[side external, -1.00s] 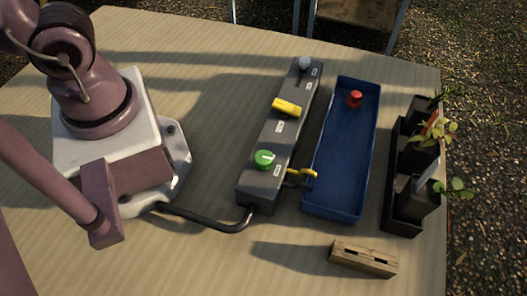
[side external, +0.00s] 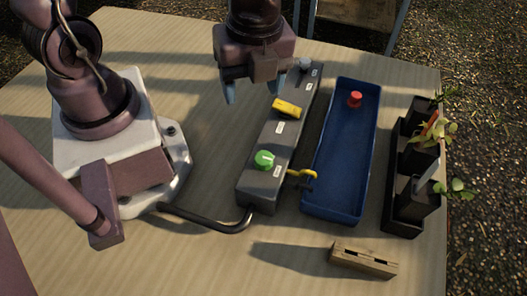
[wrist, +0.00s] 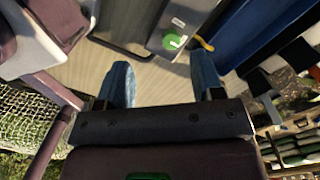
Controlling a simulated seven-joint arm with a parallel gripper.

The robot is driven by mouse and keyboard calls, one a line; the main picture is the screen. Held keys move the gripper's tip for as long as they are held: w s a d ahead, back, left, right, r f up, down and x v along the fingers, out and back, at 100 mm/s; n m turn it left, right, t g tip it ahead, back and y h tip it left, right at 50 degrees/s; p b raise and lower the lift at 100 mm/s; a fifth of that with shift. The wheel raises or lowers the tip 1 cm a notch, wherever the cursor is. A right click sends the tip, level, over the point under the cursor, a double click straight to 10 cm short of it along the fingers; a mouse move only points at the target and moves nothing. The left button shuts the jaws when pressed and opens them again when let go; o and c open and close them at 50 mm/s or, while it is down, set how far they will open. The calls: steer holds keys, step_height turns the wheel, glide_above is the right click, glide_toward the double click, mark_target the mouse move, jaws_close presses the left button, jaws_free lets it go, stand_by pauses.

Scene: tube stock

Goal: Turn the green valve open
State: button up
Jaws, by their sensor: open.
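The green valve (side external: 264,159) is a round knob on the near end of a long grey box (side external: 262,187). It also shows in the wrist view (wrist: 173,41), beyond my fingertips. My gripper (side external: 256,92) is open over the far part of the box, pointing down, apart from the green valve. In the wrist view, its two blue-grey fingers (wrist: 163,72) stand wide apart with nothing between them. A yellow handle (side external: 286,108) sits mid-box, and a grey knob (side external: 305,64) at the far end is partly beside my gripper.
A blue tray (side external: 318,211) with a red knob (side external: 355,99) lies right of the box. A yellow hook-like piece (side external: 302,173) sits between them. A wooden block (side external: 363,260) lies in front; dark planters (side external: 402,205) stand at right. A black hose (side external: 215,225) runs to the box.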

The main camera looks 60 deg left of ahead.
mark_target(264, 158)
steer(key=d+m, duration=0.4)
steer(key=m, duration=0.6)
steer(key=shift+h, duration=0.4)
step_height(264, 158, down, 13)
steer(key=shift+d+r, duration=0.1)
steer(key=shift+r, duration=0.05)
steer(key=shift+c, duration=0.2)
steer(key=c, duration=0.9)
